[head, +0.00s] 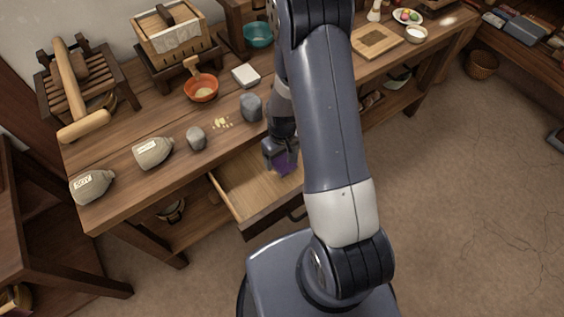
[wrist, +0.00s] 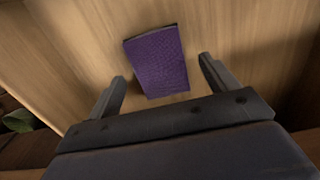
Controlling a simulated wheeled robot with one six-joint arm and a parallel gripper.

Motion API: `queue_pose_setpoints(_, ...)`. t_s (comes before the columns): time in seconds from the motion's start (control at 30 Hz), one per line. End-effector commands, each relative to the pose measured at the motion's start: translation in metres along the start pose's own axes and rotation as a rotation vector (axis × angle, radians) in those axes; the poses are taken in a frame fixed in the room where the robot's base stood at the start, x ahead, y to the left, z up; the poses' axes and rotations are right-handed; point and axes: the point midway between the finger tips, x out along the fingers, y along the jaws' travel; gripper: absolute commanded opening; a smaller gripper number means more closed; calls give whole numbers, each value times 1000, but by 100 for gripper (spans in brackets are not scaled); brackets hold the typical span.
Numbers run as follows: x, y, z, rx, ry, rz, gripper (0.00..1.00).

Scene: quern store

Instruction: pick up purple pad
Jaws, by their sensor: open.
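The purple pad (wrist: 158,62) lies flat on the wooden floor of an open drawer. In the wrist view it sits ahead of my gripper (wrist: 163,80), with its near end between the two open fingers. Nothing is held. My arm hides the right part of the drawer.
The wooden table (head: 130,190) above the drawer carries two sacks (head: 153,152), grey stones (head: 251,107), an orange bowl (head: 201,88) and a teal bowl (head: 258,35). The drawer's front wall (head: 268,219) stands close to my gripper.

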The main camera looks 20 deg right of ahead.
Motion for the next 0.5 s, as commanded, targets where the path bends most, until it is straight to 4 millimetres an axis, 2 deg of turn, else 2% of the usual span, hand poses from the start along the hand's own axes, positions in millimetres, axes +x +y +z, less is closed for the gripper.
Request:
queue_pose_setpoints(0.1, 11, 0, 1, 0, -2, -1, 82)
queue_pose_setpoints(0.37, 14, 0, 0, -1, 0, 0, 82)
queue_pose_setpoints(0.5, 13, 0, 0, -1, 0, 0, 73)
